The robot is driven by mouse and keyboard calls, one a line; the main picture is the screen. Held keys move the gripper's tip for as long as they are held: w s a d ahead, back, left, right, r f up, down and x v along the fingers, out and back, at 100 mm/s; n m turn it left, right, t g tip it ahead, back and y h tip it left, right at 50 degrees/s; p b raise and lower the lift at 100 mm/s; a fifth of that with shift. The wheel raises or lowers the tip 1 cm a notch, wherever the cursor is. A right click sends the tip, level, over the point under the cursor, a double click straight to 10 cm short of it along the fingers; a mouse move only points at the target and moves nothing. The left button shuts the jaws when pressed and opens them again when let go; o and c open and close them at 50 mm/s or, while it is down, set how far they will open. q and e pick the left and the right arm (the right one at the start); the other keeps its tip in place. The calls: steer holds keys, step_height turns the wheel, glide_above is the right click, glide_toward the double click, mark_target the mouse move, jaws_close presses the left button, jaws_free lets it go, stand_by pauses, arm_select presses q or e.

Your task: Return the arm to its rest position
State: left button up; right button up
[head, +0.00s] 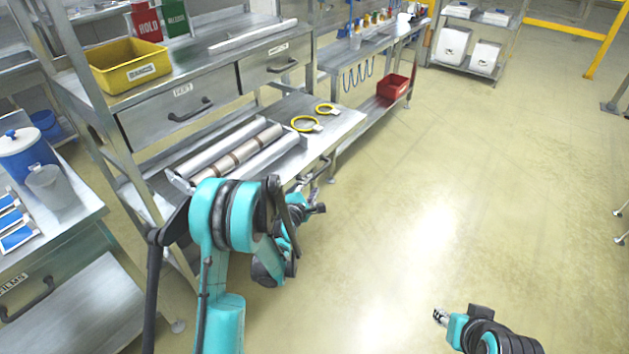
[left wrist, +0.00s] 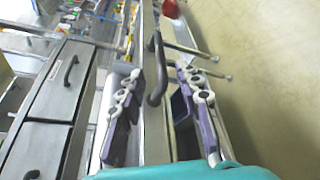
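My left arm is teal with dark joints and reaches beside the steel bench in the head view. My left gripper (head: 318,172) is partly hidden there, close to the bench's front edge. In the left wrist view the two fingers of my left gripper (left wrist: 160,78) stand well apart with nothing held between them. A dark bar handle (left wrist: 157,72) and a steel edge show behind the gap; I cannot tell how far off they are. My right gripper (head: 440,316) is small at the bottom right, over bare floor; its fingers are too small to read.
The steel bench (head: 345,121) carries a roller tray (head: 195,160) and yellow rings (head: 305,123). A yellow bin (head: 128,66) sits on the shelf above. A red bin (head: 392,86) is farther back. A side table with a blue pot (head: 25,160) stands left. Open floor (head: 480,190) lies right.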

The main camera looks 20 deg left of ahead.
arm_select(q)
steer(key=shift+s+r, duration=0.1)
steer(key=shift+s, duration=0.3)
steer(key=s+d+r+m+g+h, duration=0.1)
steer(key=s+d+r+m+g, duration=0.45)
steer(key=s+r+m, duration=0.7)
steer(key=s+f+m+g, duration=0.1)
steer(key=s+f+m, duration=0.1)
steer(key=s+m, duration=0.4)
steer(key=s+f+m+g+y, duration=0.1)
steer(key=s+m, duration=0.4)
steer(key=s, duration=1.2)
steer(key=shift+s+d+f+m+g, duration=0.25)
steer(key=shift+d+f+m+g, duration=0.15)
steer(key=shift+g, duration=0.15)
